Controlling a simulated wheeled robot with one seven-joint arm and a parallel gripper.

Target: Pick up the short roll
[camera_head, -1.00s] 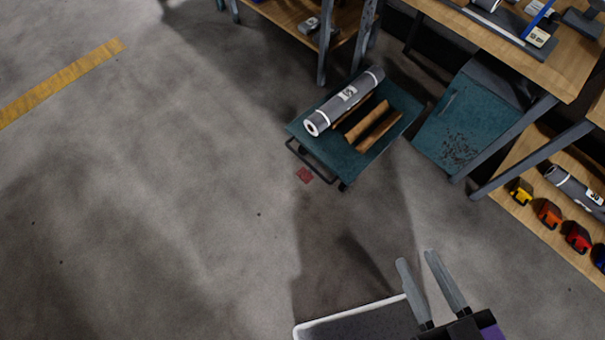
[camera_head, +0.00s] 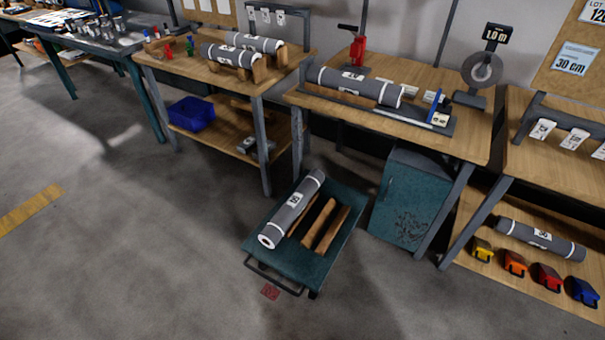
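Several grey rolls with white bands and labels are in view; I cannot tell for sure which one is the short roll. One roll (camera_head: 284,221) lies tilted lengthwise on a teal cart (camera_head: 300,264), beside wooden blocks. Two rolls lie on wooden supports on the left bench: a front one (camera_head: 226,57) and a back one (camera_head: 262,43). Another roll (camera_head: 345,82) lies on the middle bench in a dark tray. One more roll (camera_head: 520,233) lies on the lower shelf at right. My gripper is not in view.
Yellow, orange, red and blue bins (camera_head: 547,277) stand in front of the right shelf's roll. A teal cabinet (camera_head: 405,205) stands under the middle bench. A blue crate (camera_head: 191,113) sits on the left bench's lower shelf. The floor left of the cart is clear.

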